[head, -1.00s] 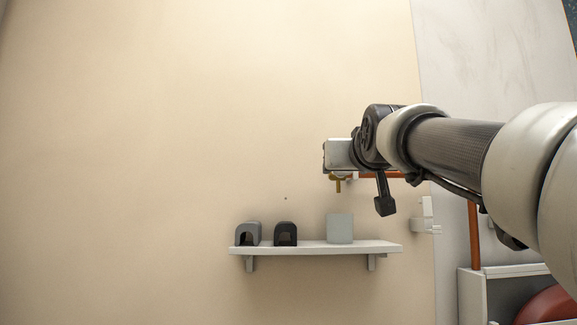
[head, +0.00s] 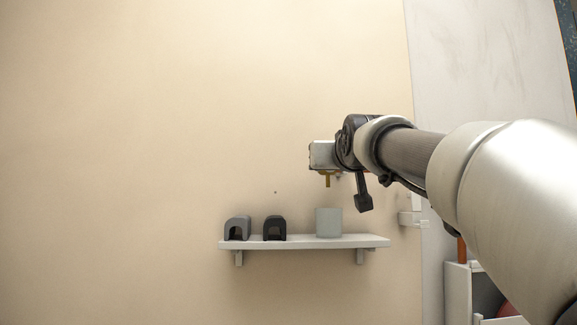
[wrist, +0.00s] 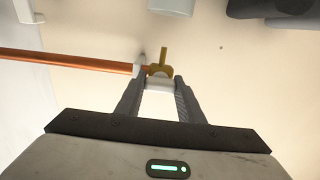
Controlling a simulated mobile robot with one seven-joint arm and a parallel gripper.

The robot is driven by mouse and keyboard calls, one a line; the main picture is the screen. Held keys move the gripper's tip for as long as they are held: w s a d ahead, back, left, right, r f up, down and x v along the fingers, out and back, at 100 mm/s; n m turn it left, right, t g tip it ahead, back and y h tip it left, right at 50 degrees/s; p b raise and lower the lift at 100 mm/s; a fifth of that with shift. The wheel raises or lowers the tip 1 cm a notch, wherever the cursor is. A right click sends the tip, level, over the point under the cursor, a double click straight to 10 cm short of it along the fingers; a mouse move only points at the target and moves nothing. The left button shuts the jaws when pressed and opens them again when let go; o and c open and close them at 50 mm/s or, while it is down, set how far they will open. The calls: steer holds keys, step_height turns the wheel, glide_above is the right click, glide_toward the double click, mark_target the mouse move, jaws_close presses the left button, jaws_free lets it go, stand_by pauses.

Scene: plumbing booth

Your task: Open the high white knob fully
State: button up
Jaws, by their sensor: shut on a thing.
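In the wrist view, a white knob (wrist: 160,83) sits between the fingertips of my gripper (wrist: 159,88), which is shut on it. Just beyond the knob is a brass valve (wrist: 160,69) with a short spout pointing up in the picture. A copper pipe (wrist: 70,61) runs from the valve to the left. In the head view, the brass spout (head: 327,180) hangs below the end of my gripper (head: 321,155). The knob is hidden there, and how far it is turned cannot be told.
A pale wall shelf (head: 295,242) below the valve holds a grey arched block (head: 238,228), a black arched block (head: 275,227) and a light grey cup-like thing (head: 328,222). A white cabinet (head: 457,290) stands at lower right. The wall to the left is clear.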

steer(key=shift+n, duration=0.3)
steer(key=n+b, duration=0.1)
steer(key=n, duration=0.2)
steer(key=shift+n, duration=0.3)
steer(key=n, duration=0.4)
steer(key=shift+a+f+n, duration=0.1)
steer(key=shift+n, duration=0.2)
steer(key=n, duration=0.4)
steer(key=shift+n, duration=2.5)
steer(key=o, duration=1.1)
steer(key=shift+c, duration=0.2)
